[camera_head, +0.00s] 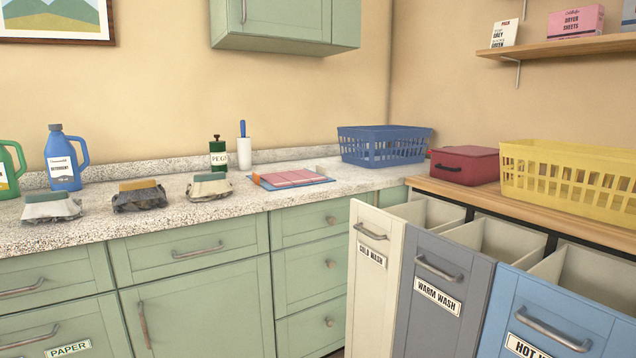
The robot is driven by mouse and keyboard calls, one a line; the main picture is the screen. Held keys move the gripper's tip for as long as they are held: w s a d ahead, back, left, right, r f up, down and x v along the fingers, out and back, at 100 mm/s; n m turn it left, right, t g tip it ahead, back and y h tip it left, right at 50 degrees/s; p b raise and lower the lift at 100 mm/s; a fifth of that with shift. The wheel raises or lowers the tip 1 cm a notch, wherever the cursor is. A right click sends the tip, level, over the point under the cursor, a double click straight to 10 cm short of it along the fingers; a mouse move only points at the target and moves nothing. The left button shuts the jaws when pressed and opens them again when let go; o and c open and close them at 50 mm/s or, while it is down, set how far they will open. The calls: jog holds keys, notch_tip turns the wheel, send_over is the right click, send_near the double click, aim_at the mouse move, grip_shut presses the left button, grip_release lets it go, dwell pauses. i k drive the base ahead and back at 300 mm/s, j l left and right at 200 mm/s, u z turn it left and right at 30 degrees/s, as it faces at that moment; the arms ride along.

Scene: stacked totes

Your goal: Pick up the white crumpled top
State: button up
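Three small crumpled cloth-like bundles lie in a row on the speckled counter (100,229). The left one is a pale off-white bundle (52,209) with a green piece on top. The middle one is a dark grey bundle (139,199) with a yellow-brown piece on top. The right one is a smaller pale cream bundle (209,190) with a grey-green piece on top. The left and right bundles are both pale, and I cannot tell for sure which is the white crumpled top. My gripper is not in view.
A blue detergent jug (65,165) and a green jug (10,168) stand behind the left bundle. A green bottle (218,156), a blue basket (384,147) and a red case (465,166) stand further right. Open wash bins, including a grey one (440,300), stick out at lower right.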

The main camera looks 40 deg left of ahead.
aim_at(45, 208)
jog(key=j+u, duration=0.2)
jog(key=u, duration=2.2)
